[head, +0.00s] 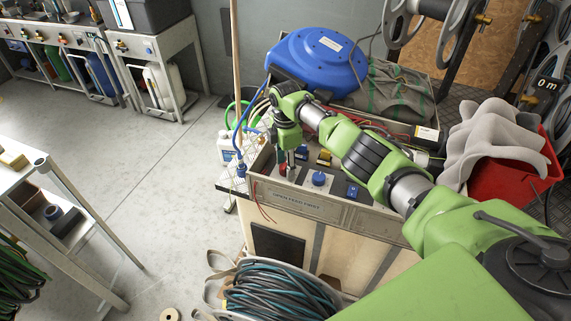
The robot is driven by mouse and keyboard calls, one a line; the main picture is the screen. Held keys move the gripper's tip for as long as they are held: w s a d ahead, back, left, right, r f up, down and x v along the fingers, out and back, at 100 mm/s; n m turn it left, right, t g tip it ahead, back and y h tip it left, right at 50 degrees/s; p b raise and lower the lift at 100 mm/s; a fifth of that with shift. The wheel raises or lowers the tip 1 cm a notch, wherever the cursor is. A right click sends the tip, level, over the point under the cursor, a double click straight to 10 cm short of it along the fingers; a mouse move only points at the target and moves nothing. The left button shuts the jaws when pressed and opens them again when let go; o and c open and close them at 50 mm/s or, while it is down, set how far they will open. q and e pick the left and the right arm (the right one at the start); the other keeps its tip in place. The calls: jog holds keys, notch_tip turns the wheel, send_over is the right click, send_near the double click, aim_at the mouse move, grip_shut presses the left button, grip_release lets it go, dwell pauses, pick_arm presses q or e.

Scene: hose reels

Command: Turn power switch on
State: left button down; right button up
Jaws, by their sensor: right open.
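A control panel stands on a wooden bench with a front label reading "OPEN FEED FIRST" (297,201). On it are a blue round knob (319,179), a small blue switch (352,191), a yellow-topped control (324,157) and a red control (283,169). I cannot tell which of these is the power switch, nor its position. My right gripper (291,168) points down at the panel's left end, close beside the red control. It is open; its fingertips are small in view and contact cannot be told. My left gripper is not in view.
A blue hose reel (316,62) and a grey-green cloth (391,91) lie behind the panel. A red bin (515,170) with grey cloth is at right. Loose thin wires hang at the panel's left. A coiled hose (278,293) sits in front. Floor at left is open.

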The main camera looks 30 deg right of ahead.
jog(key=shift+c, duration=0.5)
jog(key=c, duration=1)
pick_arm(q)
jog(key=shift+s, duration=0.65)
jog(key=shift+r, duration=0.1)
pick_arm(e)
jog(key=shift+m, duration=0.4)
jog(key=m+p, duration=0.1)
jog(key=m, duration=0.1)
jog(key=shift+r+m, duration=0.1)
jog(key=shift+m, duration=0.3)
jog(key=m+p, duration=0.2)
jog(key=m, duration=0.8)
jog(key=shift+p, duration=0.4)
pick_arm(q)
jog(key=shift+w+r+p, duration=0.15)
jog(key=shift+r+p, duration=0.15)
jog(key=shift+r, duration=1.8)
pick_arm(e)
jog(key=shift+m, duration=2.2)
